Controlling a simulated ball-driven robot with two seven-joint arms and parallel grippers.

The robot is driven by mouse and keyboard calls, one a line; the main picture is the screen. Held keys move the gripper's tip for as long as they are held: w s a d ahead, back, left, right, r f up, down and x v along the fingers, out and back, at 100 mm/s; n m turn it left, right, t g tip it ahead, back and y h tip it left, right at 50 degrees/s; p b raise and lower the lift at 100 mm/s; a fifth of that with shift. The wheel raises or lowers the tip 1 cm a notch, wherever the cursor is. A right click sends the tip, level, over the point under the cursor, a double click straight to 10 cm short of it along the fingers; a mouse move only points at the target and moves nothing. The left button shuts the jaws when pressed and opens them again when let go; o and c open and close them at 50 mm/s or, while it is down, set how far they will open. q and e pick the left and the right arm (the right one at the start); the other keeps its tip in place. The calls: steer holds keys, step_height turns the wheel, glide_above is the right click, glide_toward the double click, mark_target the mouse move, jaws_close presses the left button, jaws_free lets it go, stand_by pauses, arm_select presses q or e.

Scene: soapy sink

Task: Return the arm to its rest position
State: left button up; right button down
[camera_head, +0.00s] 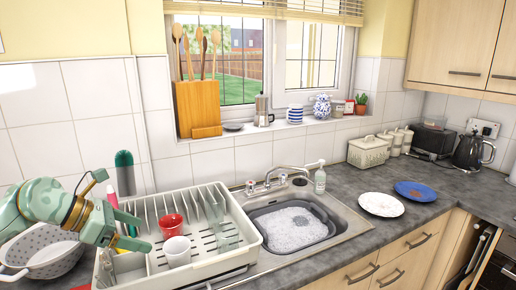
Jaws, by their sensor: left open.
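My left arm comes in from the left edge. Its left gripper (134,231) is open and empty, above the left end of the dish rack, with its fingers pointing right. The white dish rack (256,238) stands left of the sink. It holds a red cup (171,226), a white cup (177,251) and clear glasses (215,207). My right gripper is not in view.
The sink (337,216) holds a grey basin (326,236) of suds. A soap bottle (320,178) stands behind it. A white plate (381,205) and a blue plate (416,191) lie on the counter at right. A colander (45,250) is beside my left arm.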

arm_select(q)
steer(key=s+d+r+n+t+h, duration=0.25)
steer(key=d+n+t+h, duration=0.55)
steer(key=d, duration=0.8)
steer(key=s+a+f+n+t+y, duration=0.1)
steer(key=s+a+f+n+y, duration=0.4)
steer(key=n+y, duration=0.6)
steer(key=s+a+f+n+t+y, duration=0.15)
steer(key=a+f+n+y, duration=0.55)
steer(key=n, duration=0.7)
steer(key=s+a+f+n+g+y, duration=0.1)
steer(key=s+a+f+n+g, duration=0.15)
steer(key=s+f+g, duration=0.45)
steer(key=s+a+f+n+g+y, duration=0.1)
steer(key=s+f+n+g+y, duration=0.2)
steer(key=s, duration=0.6)
steer(key=s+d+f+n+g+h+p, duration=0.1)
steer(key=s+d+f+h, duration=0.15)
steer(key=f, duration=0.95)
steer(key=s+d+f+g+h+p, duration=0.2)
steer(key=s+f, duration=0.1)
steer(key=f, duration=1)
steer(key=s+f+n+g+p, duration=0.1)
steer(key=s+f, duration=0.5)
steer(key=s, duration=0.3)
steer(key=s+f+n+g+h+p, duration=0.1)
steer(key=s+f+n, duration=0.1)
steer(key=s+f, duration=0.5)
steer(key=s, duration=0.3)
steer(key=shift+a, duration=0.25)
